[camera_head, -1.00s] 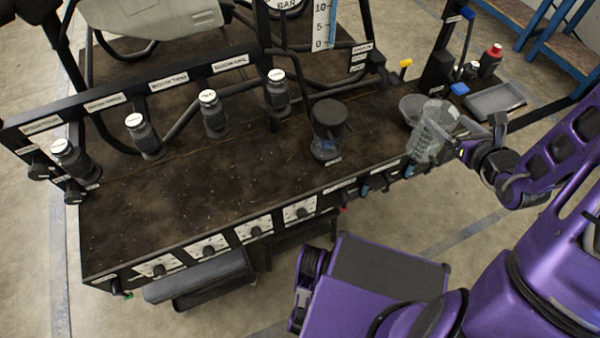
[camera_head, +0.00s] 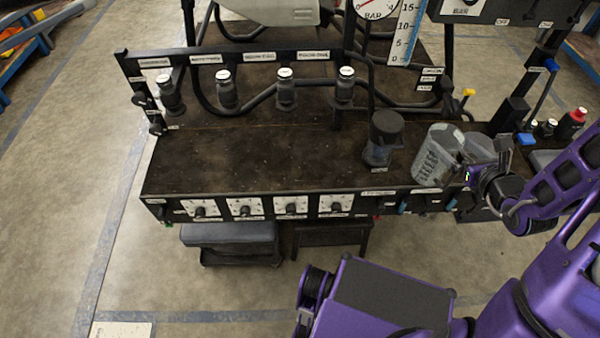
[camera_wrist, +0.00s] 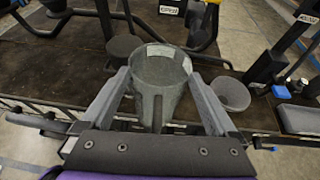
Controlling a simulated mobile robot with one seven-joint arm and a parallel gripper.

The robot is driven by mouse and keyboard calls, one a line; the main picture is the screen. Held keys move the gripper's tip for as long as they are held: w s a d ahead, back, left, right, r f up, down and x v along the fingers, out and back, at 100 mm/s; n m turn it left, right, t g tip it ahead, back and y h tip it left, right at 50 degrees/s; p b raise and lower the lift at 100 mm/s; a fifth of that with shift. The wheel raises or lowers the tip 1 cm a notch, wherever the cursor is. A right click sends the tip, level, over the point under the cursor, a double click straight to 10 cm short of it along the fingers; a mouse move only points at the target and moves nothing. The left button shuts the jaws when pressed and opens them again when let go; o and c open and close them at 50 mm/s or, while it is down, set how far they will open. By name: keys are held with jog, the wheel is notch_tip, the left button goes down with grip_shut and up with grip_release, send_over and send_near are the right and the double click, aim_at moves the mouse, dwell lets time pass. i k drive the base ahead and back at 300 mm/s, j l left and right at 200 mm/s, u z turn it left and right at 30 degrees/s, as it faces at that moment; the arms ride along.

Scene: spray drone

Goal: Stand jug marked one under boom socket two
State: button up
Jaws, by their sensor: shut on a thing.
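My gripper (camera_head: 462,172) is shut on a translucent grey measuring jug (camera_head: 435,158), near the bench's front right. The jug leans slightly in the head view. In the wrist view its open mouth faces up and the jug (camera_wrist: 160,78) sits between both fingers of my gripper (camera_wrist: 160,95). Its number is not readable. Several dark boom sockets with white-capped nozzles hang from the labelled rail. The third label from the left seems to read boom two, with its socket (camera_head: 287,92) below it. The bench under that socket is bare.
Red-capped and smaller bottles (camera_head: 570,124) stand at the far right. The bench top (camera_head: 250,155) is clear at left and centre.

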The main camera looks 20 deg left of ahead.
aim_at(294, 166)
jog(key=k+l+u, duration=0.1)
jog(key=u, duration=0.65)
